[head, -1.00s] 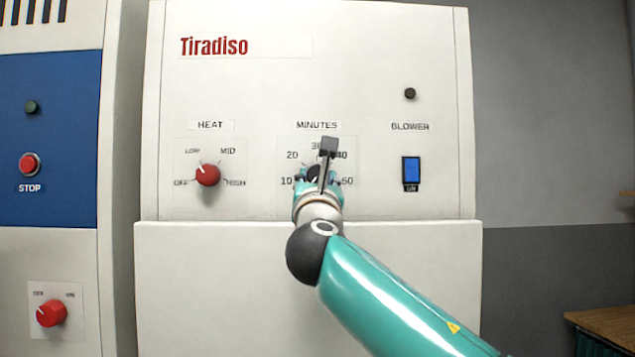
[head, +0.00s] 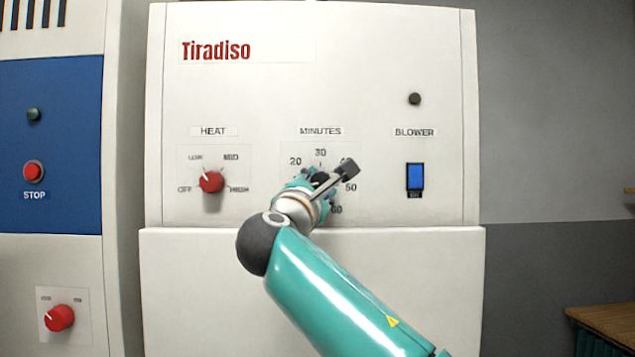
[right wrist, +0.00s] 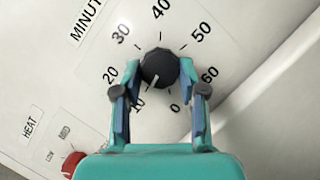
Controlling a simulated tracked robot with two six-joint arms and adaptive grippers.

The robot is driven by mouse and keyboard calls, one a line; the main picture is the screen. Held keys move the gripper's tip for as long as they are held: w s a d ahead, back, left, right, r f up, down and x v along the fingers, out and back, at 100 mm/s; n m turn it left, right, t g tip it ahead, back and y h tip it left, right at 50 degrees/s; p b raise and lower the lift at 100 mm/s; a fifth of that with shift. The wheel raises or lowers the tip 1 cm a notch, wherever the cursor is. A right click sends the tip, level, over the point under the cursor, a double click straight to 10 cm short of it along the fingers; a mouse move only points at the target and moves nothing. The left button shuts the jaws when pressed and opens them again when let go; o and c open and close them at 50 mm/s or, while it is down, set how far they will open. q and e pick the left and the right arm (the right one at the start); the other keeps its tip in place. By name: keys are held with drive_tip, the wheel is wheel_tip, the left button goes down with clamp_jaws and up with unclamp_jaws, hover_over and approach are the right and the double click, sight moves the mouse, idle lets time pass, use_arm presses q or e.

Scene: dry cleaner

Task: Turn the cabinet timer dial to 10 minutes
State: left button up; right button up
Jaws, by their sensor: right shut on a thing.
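The black timer dial (right wrist: 160,68) sits under the MINUTES label on the white cabinet (head: 300,80). In the right wrist view, its pale pointer mark points down-left, roughly toward the 10. My right gripper (right wrist: 160,97) has a finger on each side of the dial and is shut on it. In the head view my right gripper (head: 319,184) is rolled over to the right and covers most of the dial and part of its scale. My left gripper is not in view.
The red HEAT knob (head: 211,182) is left of the timer, and the blue BLOWER switch (head: 415,177) is right of it. A blue panel with a red STOP button (head: 33,171) stands at the far left. A wooden table (head: 600,318) is at lower right.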

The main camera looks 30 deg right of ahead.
drive_tip(key=shift+f, duration=0.1)
idle(0.4)
drive_tip(key=o, duration=1.1)
drive_tip(key=shift+o, duration=0.2)
drive_tip(key=v, duration=1.2)
